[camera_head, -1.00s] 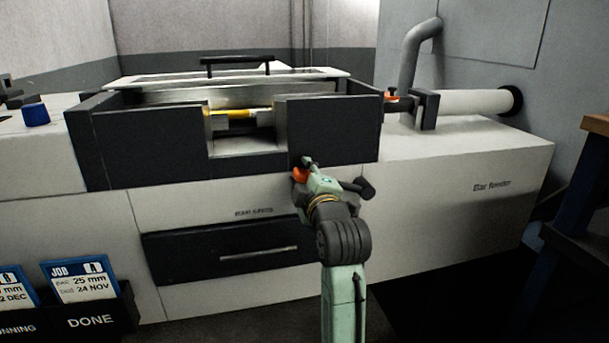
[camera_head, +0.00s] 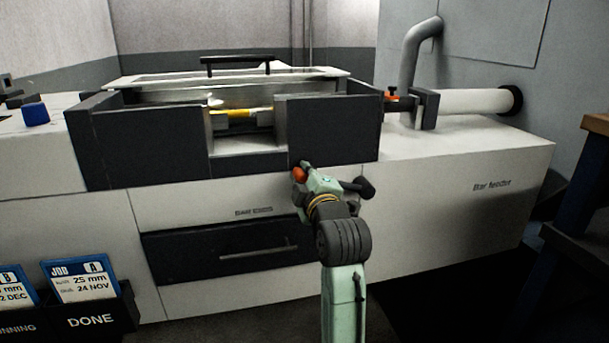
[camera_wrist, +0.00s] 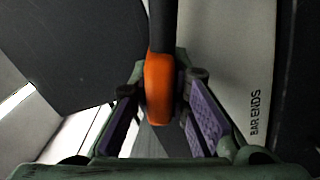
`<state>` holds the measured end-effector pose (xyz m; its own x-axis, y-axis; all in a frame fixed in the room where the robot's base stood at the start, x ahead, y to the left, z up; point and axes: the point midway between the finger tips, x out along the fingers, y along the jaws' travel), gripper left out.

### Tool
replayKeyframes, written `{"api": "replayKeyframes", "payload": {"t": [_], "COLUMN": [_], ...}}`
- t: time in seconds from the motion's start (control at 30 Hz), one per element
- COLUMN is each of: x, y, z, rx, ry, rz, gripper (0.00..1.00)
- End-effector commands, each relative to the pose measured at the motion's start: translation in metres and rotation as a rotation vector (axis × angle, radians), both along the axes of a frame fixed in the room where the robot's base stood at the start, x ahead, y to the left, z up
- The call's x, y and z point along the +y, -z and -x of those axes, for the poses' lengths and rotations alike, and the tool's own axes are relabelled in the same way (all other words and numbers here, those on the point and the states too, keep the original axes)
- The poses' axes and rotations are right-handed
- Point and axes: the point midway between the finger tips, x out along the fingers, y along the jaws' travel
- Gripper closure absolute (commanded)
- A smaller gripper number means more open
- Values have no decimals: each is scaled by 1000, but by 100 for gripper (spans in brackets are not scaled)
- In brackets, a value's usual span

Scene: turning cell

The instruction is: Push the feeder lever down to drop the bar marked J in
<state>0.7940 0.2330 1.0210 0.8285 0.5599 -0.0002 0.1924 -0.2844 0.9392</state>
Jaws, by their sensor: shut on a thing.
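The feeder lever has a dark shaft and an orange grip (camera_head: 299,174), in front of the machine's dark housing, right of its opening. In the wrist view the orange grip (camera_wrist: 160,90) lies between my purple-padded fingers, with the dark shaft (camera_wrist: 162,25) running up out of view. My gripper (camera_head: 303,175) is shut on this grip; the wrist view shows its fingers on both sides (camera_wrist: 161,98). A yellow bar (camera_head: 240,113) lies level inside the housing's opening. No J is readable on it.
A dark-fronted drawer (camera_head: 225,255) labelled for bar ends is below left of my gripper. The bar feeder tube (camera_head: 470,102) is at the right. Job cards stand in a dark holder (camera_head: 90,318) marked DONE at lower left. A blue-legged bench (camera_head: 575,200) is far right.

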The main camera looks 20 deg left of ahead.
Motion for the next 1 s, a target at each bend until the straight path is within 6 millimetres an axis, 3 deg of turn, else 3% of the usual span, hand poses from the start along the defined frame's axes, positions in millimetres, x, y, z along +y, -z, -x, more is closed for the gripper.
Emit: {"api": "replayKeyframes", "payload": {"t": [0.27, 1.0], "x": [1, 6], "y": [9, 83], "z": [1, 4], "rx": [-25, -287], "ry": [1, 2], "rz": [36, 426], "gripper": [100, 100]}}
